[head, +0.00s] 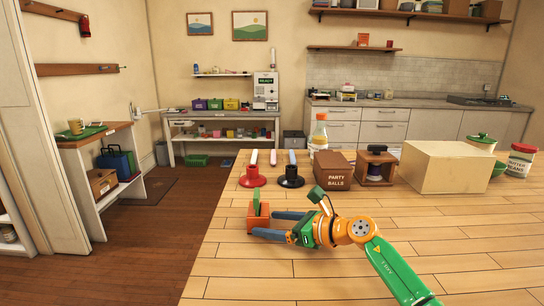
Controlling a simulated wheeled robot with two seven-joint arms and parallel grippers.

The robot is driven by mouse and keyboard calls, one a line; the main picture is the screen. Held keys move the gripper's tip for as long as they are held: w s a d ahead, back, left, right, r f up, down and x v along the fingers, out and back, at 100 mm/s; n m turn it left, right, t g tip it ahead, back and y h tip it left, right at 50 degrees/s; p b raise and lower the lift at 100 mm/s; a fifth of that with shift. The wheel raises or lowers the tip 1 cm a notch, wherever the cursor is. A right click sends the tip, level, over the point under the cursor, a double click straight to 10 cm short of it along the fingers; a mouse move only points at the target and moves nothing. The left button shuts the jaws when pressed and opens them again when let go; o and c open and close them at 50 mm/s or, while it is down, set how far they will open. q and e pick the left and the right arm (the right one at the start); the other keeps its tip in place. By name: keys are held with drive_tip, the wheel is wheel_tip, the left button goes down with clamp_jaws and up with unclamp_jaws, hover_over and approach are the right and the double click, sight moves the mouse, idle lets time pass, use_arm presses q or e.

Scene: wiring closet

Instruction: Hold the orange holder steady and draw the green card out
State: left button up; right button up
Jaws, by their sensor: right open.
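The orange holder (264,224) stands near the left edge of the wooden table. The green card (256,202) is upright in it, with its upper part showing above the holder. My right gripper (263,223) is open at the holder, its blue fingers pointing left. One finger lies along the front of the holder's base. The other reaches the holder's right rear side, and its tip seems hidden behind it. I cannot tell whether either finger touches the holder. My left gripper is not in view.
Behind the holder stand a red stand (253,178) and a black stand (291,179). The table's front middle is clear apart from my right arm.

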drive_tip(key=shift+s+d, duration=0.15)
drive_tip(key=shift+d, duration=0.1)
drive_tip(key=shift+c, duration=0.8)
drive_tip(key=shift+d+r, duration=0.1)
drive_tip(key=c, duration=0.3)
clamp_jaws()
drive_tip(key=c, duration=0.8)
unclamp_jaws()
drive_tip(key=o, duration=1.5)
